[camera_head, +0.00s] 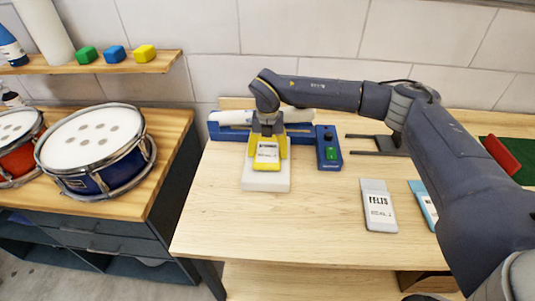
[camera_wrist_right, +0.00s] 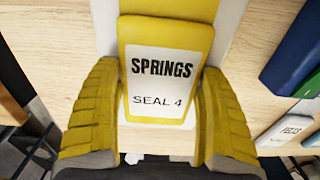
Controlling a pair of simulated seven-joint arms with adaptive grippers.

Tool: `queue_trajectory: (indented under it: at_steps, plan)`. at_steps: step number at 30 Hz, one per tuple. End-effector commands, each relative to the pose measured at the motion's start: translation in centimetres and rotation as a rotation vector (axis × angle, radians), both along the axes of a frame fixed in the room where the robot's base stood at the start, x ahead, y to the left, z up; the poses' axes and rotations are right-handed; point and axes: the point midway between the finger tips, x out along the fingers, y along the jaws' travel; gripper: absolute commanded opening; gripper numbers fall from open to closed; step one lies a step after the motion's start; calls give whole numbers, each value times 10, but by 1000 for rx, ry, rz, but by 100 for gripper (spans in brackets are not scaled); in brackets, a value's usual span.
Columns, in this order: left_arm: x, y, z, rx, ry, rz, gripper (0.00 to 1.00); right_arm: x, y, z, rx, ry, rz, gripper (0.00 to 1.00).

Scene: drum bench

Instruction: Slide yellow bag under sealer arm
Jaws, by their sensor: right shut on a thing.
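The yellow bag (camera_head: 267,157) has a white label, which reads "SPRINGS SEAL 4" in the right wrist view (camera_wrist_right: 165,78). It is between the yellow fingers of my right gripper (camera_head: 268,147), which is shut on its sides. The bag is over a white block (camera_head: 265,183) in front of the sealer. The blue sealer (camera_head: 222,131) has a white arm (camera_head: 235,117) along its back, partly hidden by my right gripper and wrist. I cannot tell whether the bag's far end is under that arm. My left gripper is not in view.
A blue control box (camera_head: 328,150) with a green button stands right of the sealer. A grey bag (camera_head: 378,205) and a light blue bag (camera_head: 424,203) lie to the right. Drums (camera_head: 92,138) stand on the left bench. The table's front left is clear.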

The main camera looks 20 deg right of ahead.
Motion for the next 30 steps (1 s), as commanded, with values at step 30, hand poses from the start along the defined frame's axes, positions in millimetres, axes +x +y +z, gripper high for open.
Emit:
queue_trajectory:
  at_steps: [30]
  plan:
    - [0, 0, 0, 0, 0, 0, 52, 41, -15, 0, 0, -1, 0, 45]
